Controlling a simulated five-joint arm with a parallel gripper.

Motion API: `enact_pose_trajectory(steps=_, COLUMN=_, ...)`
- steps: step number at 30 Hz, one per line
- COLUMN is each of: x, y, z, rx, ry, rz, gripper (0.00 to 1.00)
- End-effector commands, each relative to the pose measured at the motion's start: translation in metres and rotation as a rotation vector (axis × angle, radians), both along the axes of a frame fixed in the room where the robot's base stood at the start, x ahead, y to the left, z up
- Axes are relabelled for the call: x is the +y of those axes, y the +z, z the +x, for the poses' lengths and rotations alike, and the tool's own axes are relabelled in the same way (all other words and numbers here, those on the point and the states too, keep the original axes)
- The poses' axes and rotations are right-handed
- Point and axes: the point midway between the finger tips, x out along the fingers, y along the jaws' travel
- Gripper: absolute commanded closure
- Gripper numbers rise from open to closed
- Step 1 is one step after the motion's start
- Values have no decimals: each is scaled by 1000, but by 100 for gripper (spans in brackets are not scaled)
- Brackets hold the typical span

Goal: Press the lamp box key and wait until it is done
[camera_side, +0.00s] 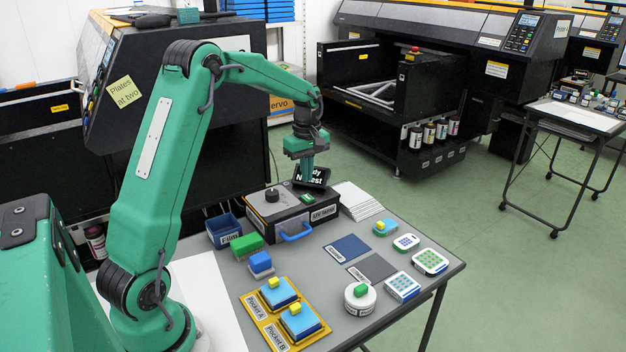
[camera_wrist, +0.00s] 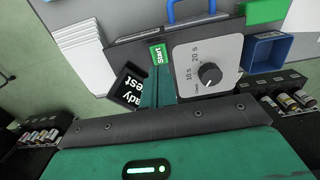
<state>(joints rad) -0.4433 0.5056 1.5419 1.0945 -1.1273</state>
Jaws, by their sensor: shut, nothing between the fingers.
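The lamp box (camera_side: 290,222) is a dark box with a grey top panel, a black knob (camera_side: 272,195) and a blue front handle (camera_side: 295,237). Its green Start key (camera_side: 308,198) lies on the top; the key (camera_wrist: 158,54) and the knob (camera_wrist: 210,74), with 10 s and 20 s marks, also show in the wrist view. A small black display (camera_wrist: 132,88) has white text, partly hidden by my fingers. My gripper (camera_side: 308,181) is shut and empty, pointing down close above the Start key. I cannot tell whether its tips (camera_wrist: 160,71) touch the key.
A blue bin (camera_side: 223,232), a green block (camera_side: 247,244) and a stack of white sheets (camera_side: 357,200) are around the box. A yellow two-pocket tray (camera_side: 268,331), flat dark pads (camera_side: 348,247) and several small blocks are nearer the front. Bare table lies between them.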

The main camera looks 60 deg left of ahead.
Motion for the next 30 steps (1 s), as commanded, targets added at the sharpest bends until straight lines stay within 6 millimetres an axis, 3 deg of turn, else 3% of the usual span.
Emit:
enact_pose_trajectory(steps=6, x=0, y=-31, z=-1, rx=2, ry=0, rz=-1, gripper=100)
enact_pose_trajectory(steps=12, x=0, y=-47, z=-1, rx=1, ry=0, rz=-1, gripper=100)
enact_pose_trajectory(steps=26, x=0, y=-51, z=0, rx=-1, ry=0, rz=0, gripper=100)
enact_pose_trajectory(steps=30, x=0, y=-62, z=-1, rx=2, ry=0, rz=-1, gripper=100)
